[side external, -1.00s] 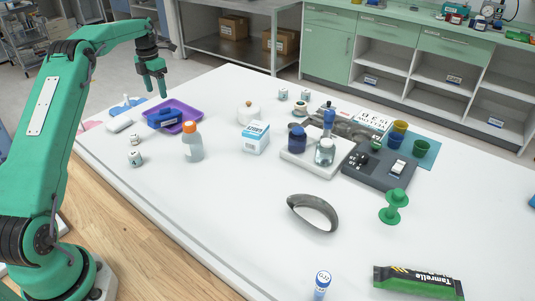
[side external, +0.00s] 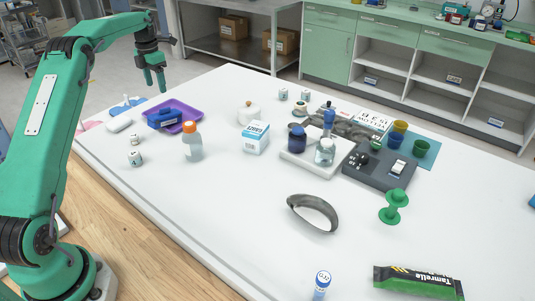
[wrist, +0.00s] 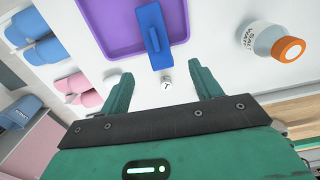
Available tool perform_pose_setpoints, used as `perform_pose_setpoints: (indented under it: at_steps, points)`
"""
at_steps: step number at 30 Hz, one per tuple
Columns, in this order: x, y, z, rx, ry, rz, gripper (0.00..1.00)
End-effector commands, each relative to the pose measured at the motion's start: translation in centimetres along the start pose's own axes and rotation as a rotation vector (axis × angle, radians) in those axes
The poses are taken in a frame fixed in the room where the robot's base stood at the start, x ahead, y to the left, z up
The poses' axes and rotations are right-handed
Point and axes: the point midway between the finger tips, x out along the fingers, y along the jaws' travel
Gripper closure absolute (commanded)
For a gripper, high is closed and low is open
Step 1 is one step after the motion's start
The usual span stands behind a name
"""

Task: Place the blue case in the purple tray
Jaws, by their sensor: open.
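The blue case (side external: 165,118) is at the near left part of the purple tray (side external: 187,108). In the wrist view the blue case (wrist: 153,28) lies partly over the purple floor, and its lower end overlaps the edge of the tray (wrist: 108,42); I cannot tell whether it rests on the rim. My gripper (side external: 155,88) is raised above the tray, apart from the case. In the wrist view my gripper (wrist: 162,78) has its two fingers spread with nothing between them that it holds.
A bottle with an orange cap (side external: 192,142) stands close to the tray's near right side. A white box (side external: 255,137) stands farther right.

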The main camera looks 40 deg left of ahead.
Motion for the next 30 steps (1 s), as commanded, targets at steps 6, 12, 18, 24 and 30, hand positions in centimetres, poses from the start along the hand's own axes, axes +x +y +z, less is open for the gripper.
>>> perform_pose_setpoints:
  at_steps: [6,12,18,24,30]
  points:
    - [-3.1,-3.0,0.2,0.195,-0.027,0.022,0.36]
    - [-6.9,-7.4,-0.3,0.489,-0.058,0.058,0.36]
    - [-10.2,-12.2,-1.8,0.8,-0.085,0.103,0.36]
    - [-12.7,-16.8,-4.0,1.11,-0.105,0.156,0.36]
    - [-14.5,-21.2,-7.0,1.419,-0.119,0.219,0.36]
